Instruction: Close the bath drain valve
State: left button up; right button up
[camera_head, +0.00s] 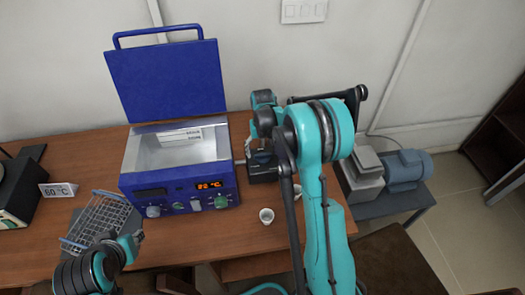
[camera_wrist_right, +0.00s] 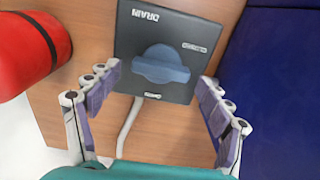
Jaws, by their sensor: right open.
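The drain valve is a dark square box (camera_head: 262,174) with a blue knob, on the wooden table just right of the blue bath (camera_head: 180,175). In the right wrist view the box (camera_wrist_right: 128,40) reads DRAIN upside down, and its blue knob (camera_wrist_right: 160,65) has its grip bar lying roughly across the picture. My right gripper (camera_wrist_right: 158,80) is open, with its fingers apart on either side of the knob and nothing held. In the head view my right wrist partly hides the valve.
The bath's blue lid stands raised, and its display (camera_head: 209,185) reads about 22 °C. A wire rack (camera_head: 101,222) lies at the left near a 60 °C sign (camera_head: 59,190). A small white cup (camera_head: 266,216) stands before the valve. A red cylinder (camera_wrist_right: 30,50) is beside the box.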

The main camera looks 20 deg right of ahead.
notch_tip(320, 180, up, 12)
dwell(0.5)
dwell(0.5)
jog(key=s+a+r+n+t, duration=0.1)
jog(key=s+a, duration=0.4)
jog(key=s, duration=0.7)
jog(key=s+a+r+n+t, duration=0.1)
jog(key=s+a+r+t, duration=0.2)
jog(key=s, duration=0.9)
jog(key=a+t, duration=0.2)
jog(key=t, duration=0.1)
jog(key=shift+a+n, duration=0.25)
jog(key=shift+n, duration=0.15)
